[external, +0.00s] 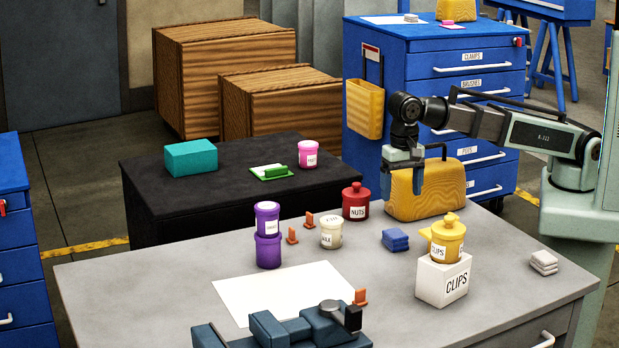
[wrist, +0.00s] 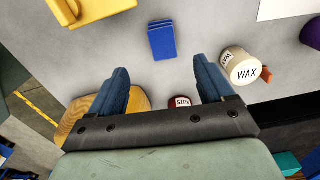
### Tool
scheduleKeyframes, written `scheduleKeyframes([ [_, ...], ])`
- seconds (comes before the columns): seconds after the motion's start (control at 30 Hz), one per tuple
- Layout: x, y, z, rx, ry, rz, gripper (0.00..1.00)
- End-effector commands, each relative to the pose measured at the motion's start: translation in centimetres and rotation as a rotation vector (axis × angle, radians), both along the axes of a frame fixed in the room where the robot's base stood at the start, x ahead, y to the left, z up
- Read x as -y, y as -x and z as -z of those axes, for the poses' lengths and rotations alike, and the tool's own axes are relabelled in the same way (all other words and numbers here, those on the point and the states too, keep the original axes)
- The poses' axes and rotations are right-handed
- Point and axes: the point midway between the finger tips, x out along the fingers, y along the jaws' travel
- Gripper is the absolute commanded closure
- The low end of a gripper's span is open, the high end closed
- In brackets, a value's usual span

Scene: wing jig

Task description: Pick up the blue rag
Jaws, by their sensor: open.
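The blue rag (external: 395,239) is a small folded stack lying flat on the grey workbench. In the wrist view the blue rag (wrist: 162,40) shows whole, beyond the fingertips and roughly centred between them. My gripper (external: 403,188) is above the bench, behind the rag and in front of the wooden toolbox in the external view. Its two blue fingers (wrist: 161,80) are spread apart with nothing between them. The rag is clear of both fingers.
The wooden toolbox (external: 428,192) stands just behind the rag. A red NUTS pot (external: 356,203) and a cream WAX pot (external: 331,234) stand left of it. The yellow pot (external: 446,240) on a white CLIPS box (external: 442,281) is to its right.

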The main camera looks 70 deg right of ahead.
Motion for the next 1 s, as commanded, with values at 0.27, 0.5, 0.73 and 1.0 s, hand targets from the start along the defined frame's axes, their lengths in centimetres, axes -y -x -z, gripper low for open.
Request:
scheduleKeyframes([
  [0.27, 0.1, 0.0, 3.8, -0.002, 0.001, 0.000, 0.19],
  [0.5, 0.1, -0.1, 6.7, -0.001, 0.000, 0.000, 0.19],
  [0.73, 0.1, -0.1, 8.0, -0.001, -0.001, 0.000, 0.19],
  [1.0, 0.3, -0.4, 9.1, -0.001, -0.001, 0.000, 0.19],
])
